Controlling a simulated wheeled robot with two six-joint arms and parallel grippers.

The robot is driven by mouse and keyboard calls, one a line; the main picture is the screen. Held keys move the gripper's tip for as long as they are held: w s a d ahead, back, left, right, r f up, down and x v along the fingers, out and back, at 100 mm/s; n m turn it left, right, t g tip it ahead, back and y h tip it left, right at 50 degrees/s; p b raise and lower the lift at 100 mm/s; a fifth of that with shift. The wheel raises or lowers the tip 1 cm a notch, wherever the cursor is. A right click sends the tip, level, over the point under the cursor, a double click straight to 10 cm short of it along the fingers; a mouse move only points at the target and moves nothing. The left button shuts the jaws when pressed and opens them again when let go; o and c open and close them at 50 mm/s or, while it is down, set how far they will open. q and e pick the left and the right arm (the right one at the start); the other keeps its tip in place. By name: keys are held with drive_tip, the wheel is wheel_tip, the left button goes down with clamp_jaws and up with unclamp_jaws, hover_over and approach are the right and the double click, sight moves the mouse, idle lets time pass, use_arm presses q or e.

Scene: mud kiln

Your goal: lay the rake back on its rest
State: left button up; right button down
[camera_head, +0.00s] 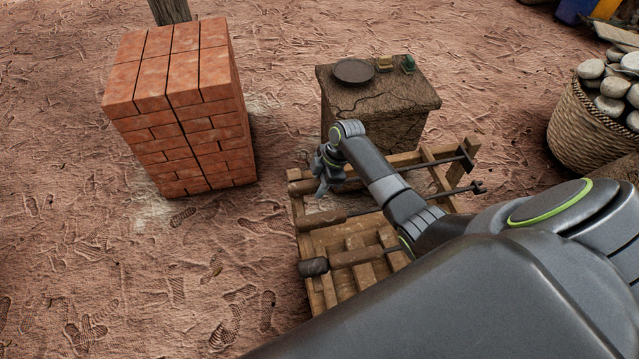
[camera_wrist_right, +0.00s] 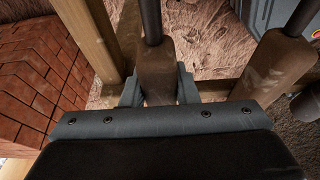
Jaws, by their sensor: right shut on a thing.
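The rake (camera_head: 466,159) has a thick brown wooden handle and a dark metal rod, and lies along the far side of the wooden rest (camera_head: 443,180). My right gripper (camera_head: 322,185) is at its handle, at the rest's left end. In the right wrist view the fingers (camera_wrist_right: 160,92) are shut on the rake's handle (camera_wrist_right: 155,68), with the rod running away from them. My arm hides part of the rod. I cannot tell whether the rake touches the rest or hangs just above it. My left gripper is not in view.
A second tool (camera_head: 322,220) and a third handle (camera_head: 313,267) lie nearer on the rest. A mud block (camera_head: 375,105) with a dark plate (camera_head: 353,71) stands just behind. A brick stack (camera_head: 180,105) is at left, a basket of stones (camera_head: 585,130) at right. Ground at front left is clear.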

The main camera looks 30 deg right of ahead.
drive_tip(key=shift+a+f, duration=0.1)
idle(0.3)
drive_tip(key=c, duration=1)
unclamp_jaws()
drive_tip(key=shift+c, duration=0.2)
wheel_tip(320, 180, up, 9)
drive_tip(key=p, duration=0.9)
